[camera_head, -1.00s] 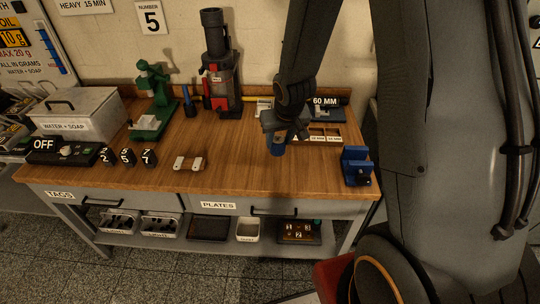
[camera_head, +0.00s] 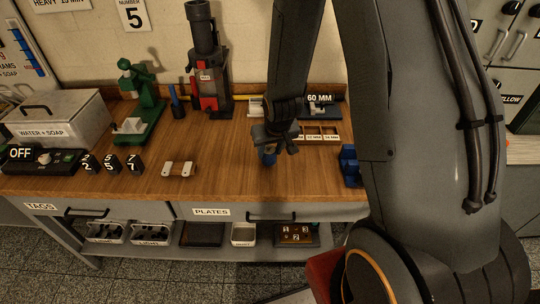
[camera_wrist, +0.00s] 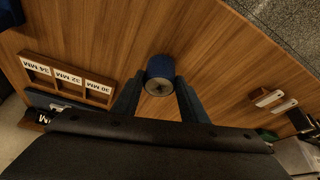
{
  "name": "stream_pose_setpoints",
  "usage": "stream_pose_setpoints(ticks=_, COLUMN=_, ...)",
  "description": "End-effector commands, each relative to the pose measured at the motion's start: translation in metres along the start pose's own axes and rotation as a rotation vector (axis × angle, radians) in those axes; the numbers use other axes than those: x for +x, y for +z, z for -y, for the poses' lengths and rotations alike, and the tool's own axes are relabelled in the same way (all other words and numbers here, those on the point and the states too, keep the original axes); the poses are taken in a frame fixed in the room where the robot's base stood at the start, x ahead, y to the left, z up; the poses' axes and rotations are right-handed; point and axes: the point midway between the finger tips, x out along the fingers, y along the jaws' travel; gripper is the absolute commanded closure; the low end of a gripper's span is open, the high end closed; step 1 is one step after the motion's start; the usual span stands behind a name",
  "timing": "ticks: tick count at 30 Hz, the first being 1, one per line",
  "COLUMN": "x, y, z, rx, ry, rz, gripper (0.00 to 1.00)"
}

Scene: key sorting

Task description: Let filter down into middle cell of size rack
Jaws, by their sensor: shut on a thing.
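A filter, a short blue cylinder with a pale, marked end face, is held between the two fingers of my gripper (camera_wrist: 159,88) in the wrist view (camera_wrist: 160,69). In the head view the filter (camera_head: 269,159) hangs below my gripper (camera_head: 272,148), over the front middle of the bench. The size rack (camera_head: 318,128) is a low wooden tray behind and right of my gripper. In the wrist view the rack (camera_wrist: 63,91) shows at the left, with cells labelled 34 MM, 32 MM (middle) and 30 MM. The cells look empty. The filter is apart from the rack.
A blue vise (camera_head: 349,167) stands at the bench's right edge, partly behind my arm. A 60 MM block (camera_head: 320,108) is behind the rack. The wood (camera_head: 225,170) between is clear.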

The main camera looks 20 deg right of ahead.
Motion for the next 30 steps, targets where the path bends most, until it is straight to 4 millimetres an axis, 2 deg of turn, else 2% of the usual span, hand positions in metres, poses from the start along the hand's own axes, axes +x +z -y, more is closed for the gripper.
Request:
stream_pose_setpoints(ticks=6, x=0.02, y=0.008, z=0.0, rx=-0.001, ry=0.0, rz=0.001, gripper=0.82)
stream_pose_setpoints(ticks=19, x=0.025, y=0.01, z=0.0, rx=-0.001, ry=0.0, rz=0.0, gripper=0.82)
stream_pose_setpoints(ticks=20, x=0.025, y=0.01, z=0.0, rx=-0.001, ry=0.0, rz=0.0, gripper=0.59)
stream_pose_setpoints(ticks=23, x=0.025, y=0.01, z=0.0, rx=-0.001, ry=0.0, rz=0.0, gripper=0.42)
stream_pose_setpoints(ticks=30, x=0.025, y=0.01, z=0.0, rx=-0.001, ry=0.0, rz=0.0, gripper=0.42)
